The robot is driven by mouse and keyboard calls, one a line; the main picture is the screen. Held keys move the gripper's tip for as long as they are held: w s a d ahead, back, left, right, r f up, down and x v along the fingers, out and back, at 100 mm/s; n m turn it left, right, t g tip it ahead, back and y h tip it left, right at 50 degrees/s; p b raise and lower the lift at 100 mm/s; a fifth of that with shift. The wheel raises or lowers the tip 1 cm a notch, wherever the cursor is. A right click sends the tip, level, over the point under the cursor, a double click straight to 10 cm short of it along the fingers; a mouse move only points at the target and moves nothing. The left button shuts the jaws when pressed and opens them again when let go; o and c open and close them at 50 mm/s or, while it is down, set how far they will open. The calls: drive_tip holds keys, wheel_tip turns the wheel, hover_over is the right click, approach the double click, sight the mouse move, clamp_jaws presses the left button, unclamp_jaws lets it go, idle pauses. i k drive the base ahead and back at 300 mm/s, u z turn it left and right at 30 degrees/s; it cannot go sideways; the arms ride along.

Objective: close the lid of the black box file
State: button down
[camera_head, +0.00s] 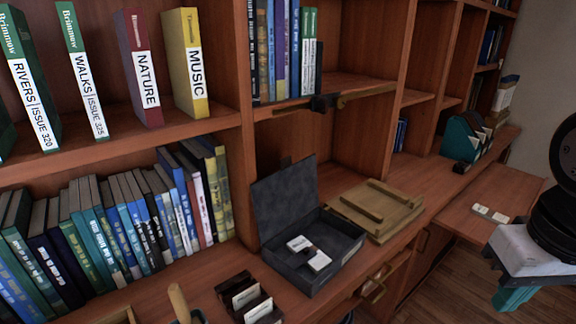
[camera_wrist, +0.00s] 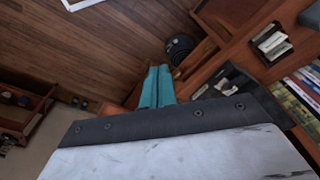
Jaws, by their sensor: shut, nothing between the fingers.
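The black box file (camera_head: 347,238) stands open on the wooden counter in the head view. Its lid (camera_head: 285,200) is raised, leaning slightly back, hinged on the left side. Two small white-labelled items lie inside the box. My gripper (camera_head: 514,299) is at the lower right of the head view, well away from the box and to its right. Its teal fingers (camera_wrist: 157,87) show together in the wrist view, shut with nothing between them. The wrist view's lower part is filled by a pale panel of my own.
A wooden board with rails (camera_head: 405,218) lies right of the box. A dark card tray (camera_head: 237,285) sits in front left. A drawer with a brass handle (camera_head: 374,292) is below the counter. Shelves of books stand behind and left. A side table (camera_head: 510,190) is at right.

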sight(280, 199)
drive_tip(key=k, duration=1.15)
drive_tip(key=u, duration=0.8)
drive_tip(key=i, duration=1.35)
drive_tip(key=z, duration=0.55)
